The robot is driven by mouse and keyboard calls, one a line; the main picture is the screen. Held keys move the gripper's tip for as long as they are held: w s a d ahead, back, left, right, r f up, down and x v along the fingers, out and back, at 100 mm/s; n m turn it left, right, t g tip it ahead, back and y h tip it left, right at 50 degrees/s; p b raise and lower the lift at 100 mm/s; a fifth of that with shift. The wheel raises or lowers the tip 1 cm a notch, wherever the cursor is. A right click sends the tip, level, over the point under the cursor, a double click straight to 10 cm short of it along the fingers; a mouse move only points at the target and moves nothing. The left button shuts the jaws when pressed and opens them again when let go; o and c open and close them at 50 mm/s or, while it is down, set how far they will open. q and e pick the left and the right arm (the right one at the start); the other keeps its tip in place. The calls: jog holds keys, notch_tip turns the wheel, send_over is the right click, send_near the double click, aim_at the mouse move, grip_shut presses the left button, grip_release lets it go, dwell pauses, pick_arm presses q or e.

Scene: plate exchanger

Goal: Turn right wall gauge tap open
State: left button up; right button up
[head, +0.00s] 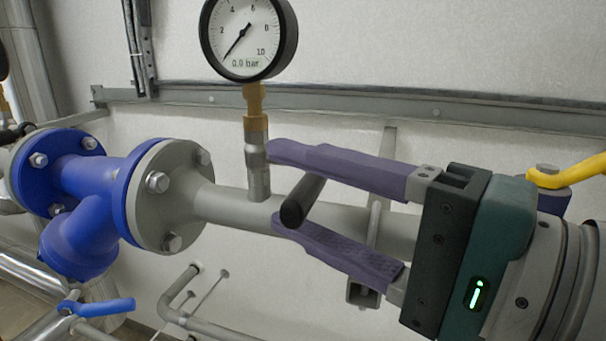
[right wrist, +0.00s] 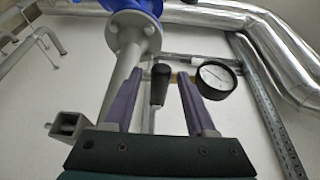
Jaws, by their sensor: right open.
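The wall gauge (head: 245,38) is a round white dial with a black rim, its display reading 0.0 bar. It stands on a brass and steel stem (head: 257,150) above a grey pipe. The tap's black lever grip (head: 303,199) sticks out toward me beside the stem. My right gripper (head: 274,186) is open, its purple fingers above and below the lever in the head view. In the right wrist view the black lever (right wrist: 160,84) sits between the two fingers, with a gap on both sides. The gauge (right wrist: 214,79) shows there too, right of the fingers. My left gripper is out of view.
A blue flanged fitting (head: 88,190) and grey flange (head: 168,197) stand left of the gauge on the pipe (head: 232,207). A grey rail (head: 350,105) runs along the wall behind. A yellow handle (head: 570,175) is near my right wrist. A blue lever (head: 100,306) sits low left.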

jog(key=shift+c, duration=0.2)
grip_shut()
dwell(0.3)
dwell(1.0)
